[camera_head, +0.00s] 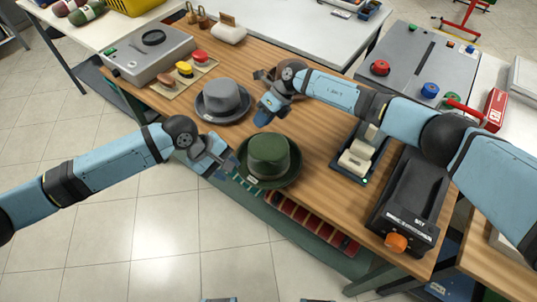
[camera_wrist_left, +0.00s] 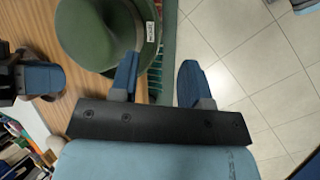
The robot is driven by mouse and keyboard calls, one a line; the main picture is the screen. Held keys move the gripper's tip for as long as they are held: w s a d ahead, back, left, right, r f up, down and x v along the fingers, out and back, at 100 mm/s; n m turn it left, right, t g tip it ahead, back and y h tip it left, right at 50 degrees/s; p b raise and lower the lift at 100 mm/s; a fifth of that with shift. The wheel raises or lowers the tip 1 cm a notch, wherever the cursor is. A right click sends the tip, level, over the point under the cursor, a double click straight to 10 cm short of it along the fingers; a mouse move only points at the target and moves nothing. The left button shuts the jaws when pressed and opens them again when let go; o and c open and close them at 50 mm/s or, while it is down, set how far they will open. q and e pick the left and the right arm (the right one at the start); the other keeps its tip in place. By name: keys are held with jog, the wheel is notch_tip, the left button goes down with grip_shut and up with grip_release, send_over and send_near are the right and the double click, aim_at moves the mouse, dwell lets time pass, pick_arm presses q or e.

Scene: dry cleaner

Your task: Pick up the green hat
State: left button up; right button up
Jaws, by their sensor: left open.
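The green hat (camera_head: 268,158) lies crown up near the front edge of the wooden counter, a small white label on its brim. In the left wrist view the hat (camera_wrist_left: 95,35) fills the upper left. My left gripper (camera_head: 222,158) is open at the left side of the hat. In the wrist view its two blue fingers (camera_wrist_left: 158,75) are spread by the brim; I cannot tell whether they touch it. My right gripper (camera_head: 264,108) hangs behind the green hat, just right of the grey hat; its jaw opening is unclear.
The grey hat (camera_head: 223,100) sits behind the green one. A card terminal (camera_head: 358,154) and a black device (camera_head: 408,203) stand on the right. Floor is clear at front left.

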aim_at(246, 181)
pick_arm(q)
jog(key=w+a+n, duration=0.2)
jog(key=a, duration=0.1)
jog(key=shift+w+r, duration=0.15)
jog(key=shift+w, duration=0.2)
pick_arm(e)
jog(key=w+d+r+h, duration=0.3)
jog(key=w+d+h, duration=0.1)
jog(key=d, duration=0.6)
jog(key=shift+w+d+n+h, duration=0.2)
jog(key=shift+w+n+h, duration=0.1)
jog(key=shift+w, duration=0.45)
pick_arm(q)
jog(key=shift+d, duration=0.15)
pick_arm(e)
jog(key=shift+f, duration=0.15)
pick_arm(q)
jog(key=x, duration=1.4)
jog(key=shift+a, duration=0.3)
pick_arm(e)
jog(key=x, duration=1.3)
jog(key=shift+s+a+f, duration=0.2)
jog(key=shift+s+f, duration=0.05)
